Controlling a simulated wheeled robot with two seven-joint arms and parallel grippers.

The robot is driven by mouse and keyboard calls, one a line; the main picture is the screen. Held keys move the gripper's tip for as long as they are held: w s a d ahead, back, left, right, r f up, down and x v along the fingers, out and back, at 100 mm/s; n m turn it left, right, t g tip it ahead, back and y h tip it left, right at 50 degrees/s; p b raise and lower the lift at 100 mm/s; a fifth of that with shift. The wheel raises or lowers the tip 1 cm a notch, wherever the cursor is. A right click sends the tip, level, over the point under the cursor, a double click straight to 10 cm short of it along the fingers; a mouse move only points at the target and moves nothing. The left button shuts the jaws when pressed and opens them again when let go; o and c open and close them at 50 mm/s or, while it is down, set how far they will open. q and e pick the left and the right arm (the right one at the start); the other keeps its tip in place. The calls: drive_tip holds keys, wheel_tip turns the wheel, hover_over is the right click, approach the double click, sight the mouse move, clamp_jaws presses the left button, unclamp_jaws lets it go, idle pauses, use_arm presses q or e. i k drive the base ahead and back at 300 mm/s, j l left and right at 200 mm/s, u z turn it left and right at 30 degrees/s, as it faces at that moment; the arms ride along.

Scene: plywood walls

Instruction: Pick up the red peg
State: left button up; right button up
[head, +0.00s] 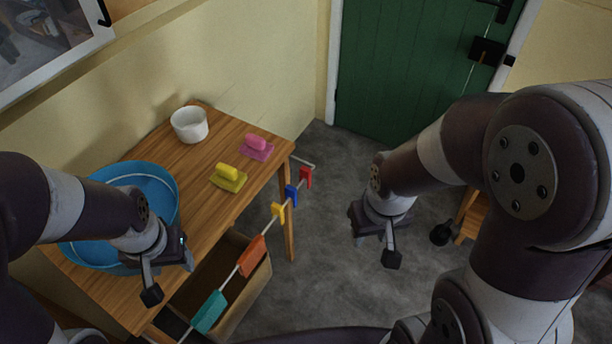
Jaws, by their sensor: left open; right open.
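A small red peg (306,178) hangs on a thin line (267,227) at its far end, beside the table's right corner. A blue peg (291,195), a yellow peg (278,212), an orange peg (251,256) and a teal peg (209,312) hang along the same line towards me. My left gripper (168,277) is open and empty in front of the blue basin, over the table's near part. My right gripper (376,250) is open and empty above the floor, to the right of the line and nearer to me than the red peg.
The wooden table (213,146) bears a blue basin (165,178), a white bowl (189,125), a yellow-green block (228,178) and a pink block (256,147). A brown box (255,283) sits below the line. Grey floor (330,220) lies open between the table and my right arm. A green door (420,70) stands behind.

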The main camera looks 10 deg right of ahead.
sight(304, 172)
drive_tip(key=k+j+u, duration=0.1)
drive_tip(key=u, duration=0.25)
drive_tip(key=k+j+u, duration=0.15)
drive_tip(key=u, duration=0.15)
drive_tip(key=z, duration=1.1)
drive_tip(key=i+l+z, duration=0.1)
drive_tip(key=i+z, duration=0.65)
drive_tip(key=i+j, duration=0.05)
